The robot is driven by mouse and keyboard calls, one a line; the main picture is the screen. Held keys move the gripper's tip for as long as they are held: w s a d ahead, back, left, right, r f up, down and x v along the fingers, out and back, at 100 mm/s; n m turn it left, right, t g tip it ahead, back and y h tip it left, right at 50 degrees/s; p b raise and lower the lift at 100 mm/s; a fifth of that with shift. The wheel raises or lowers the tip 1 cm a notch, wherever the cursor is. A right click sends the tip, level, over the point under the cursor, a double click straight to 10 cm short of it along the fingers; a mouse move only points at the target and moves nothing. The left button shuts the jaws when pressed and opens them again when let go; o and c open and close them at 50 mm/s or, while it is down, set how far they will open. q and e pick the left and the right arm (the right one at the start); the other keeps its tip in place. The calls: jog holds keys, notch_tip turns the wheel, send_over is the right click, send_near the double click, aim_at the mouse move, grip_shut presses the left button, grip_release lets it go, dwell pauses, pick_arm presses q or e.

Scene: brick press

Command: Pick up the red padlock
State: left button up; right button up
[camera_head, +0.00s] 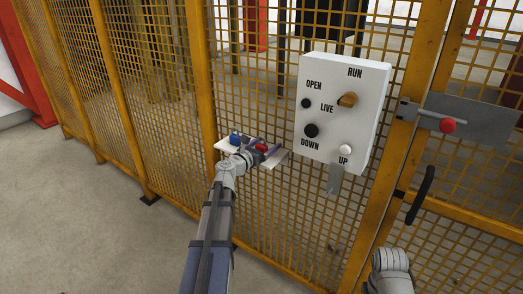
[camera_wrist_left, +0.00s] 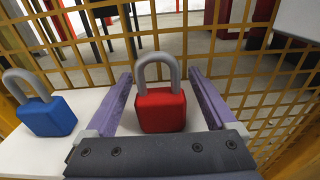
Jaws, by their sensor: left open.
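The red padlock (camera_wrist_left: 161,110) stands upright on a small white shelf with its grey shackle up, seen in the left wrist view. In the head view the red padlock (camera_head: 261,147) is small and partly hidden by my gripper. My left gripper (camera_wrist_left: 158,90) is open, with one purple finger on each side of the red padlock; I see gaps on both sides. It also shows in the head view (camera_head: 263,153). Of my right arm only a grey part shows at the bottom right of the head view; its gripper is out of view.
A blue padlock (camera_wrist_left: 45,108) stands left of the red one on the white shelf (camera_wrist_left: 95,98). The shelf is fixed to a yellow mesh fence (camera_head: 110,60) close behind. A white control box (camera_head: 342,115) with knobs hangs to the right. A gate latch (camera_head: 447,125) is further right.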

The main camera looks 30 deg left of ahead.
pick_arm(q)
grip_shut()
dwell(0.8)
